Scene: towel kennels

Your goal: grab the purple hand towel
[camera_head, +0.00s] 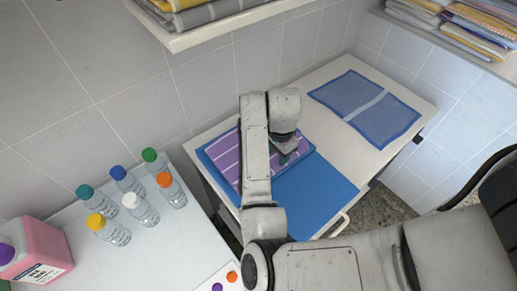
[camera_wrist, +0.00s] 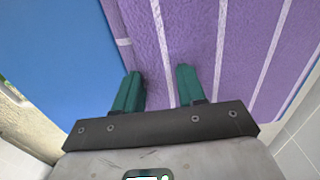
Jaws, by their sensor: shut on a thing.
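The purple hand towel (camera_head: 226,160) has white stripes and lies flat on a blue cloth or mat (camera_head: 315,188) on the white table. In the wrist view the towel (camera_wrist: 225,45) fills the middle and right, with the blue surface (camera_wrist: 50,60) to its left. My gripper (camera_head: 287,157) is over the towel's right part, pointing down at it. In the wrist view its two green fingers (camera_wrist: 158,86) stand at the towel near its left edge, shut on its fabric. My arm hides the towel's middle in the head view.
A blue cloth with a pale stripe (camera_head: 345,92) lies at the table's back right. Several capped bottles (camera_head: 140,208) and a pink jug (camera_head: 42,250) stand on a white surface at left. Shelves with folded towels (camera_head: 205,12) are above and at upper right (camera_head: 470,30).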

